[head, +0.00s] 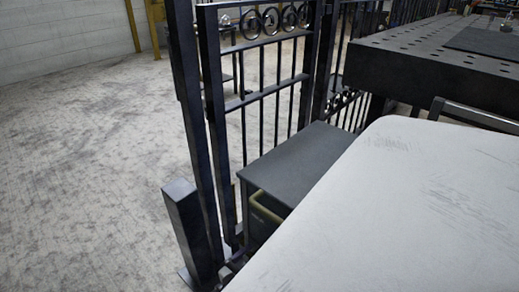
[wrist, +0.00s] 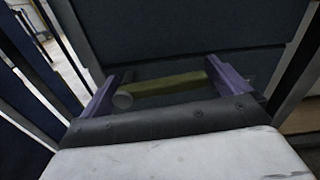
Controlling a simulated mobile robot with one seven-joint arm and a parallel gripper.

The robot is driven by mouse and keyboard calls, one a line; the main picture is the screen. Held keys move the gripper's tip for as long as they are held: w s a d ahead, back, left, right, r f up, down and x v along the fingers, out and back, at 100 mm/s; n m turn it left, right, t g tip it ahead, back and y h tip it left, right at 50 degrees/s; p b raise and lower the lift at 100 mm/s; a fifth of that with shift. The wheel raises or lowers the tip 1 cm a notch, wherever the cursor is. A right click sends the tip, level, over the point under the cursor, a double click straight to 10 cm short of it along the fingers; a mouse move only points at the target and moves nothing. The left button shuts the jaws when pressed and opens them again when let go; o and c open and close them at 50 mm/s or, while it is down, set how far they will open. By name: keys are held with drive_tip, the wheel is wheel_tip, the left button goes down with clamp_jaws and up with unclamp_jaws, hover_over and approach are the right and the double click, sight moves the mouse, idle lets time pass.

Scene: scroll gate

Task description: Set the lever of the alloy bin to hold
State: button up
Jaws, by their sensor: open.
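A dark box-shaped bin (head: 290,165) with a flat top stands beside the gate in the head view. A dull yellow bar (head: 264,209) is on its front, partly hidden at the lower right. In the wrist view a yellow-olive bar (wrist: 165,86) with a round grey end lies crosswise in front of a dark panel. My gripper (wrist: 162,75) is open, with one purple finger near each end of this bar. I cannot tell whether the fingers touch it. No lever marking is readable.
A dark metal gate (head: 262,95) with scroll rings stands behind the bin. A short dark post (head: 190,232) stands at its left. A heavy perforated table (head: 430,65) is at the upper right. The concrete floor (head: 90,150) at left is clear.

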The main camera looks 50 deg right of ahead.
drive_tip(key=shift+d, duration=0.1)
drive_tip(key=c, duration=1.1)
drive_tip(key=shift+r, duration=0.1)
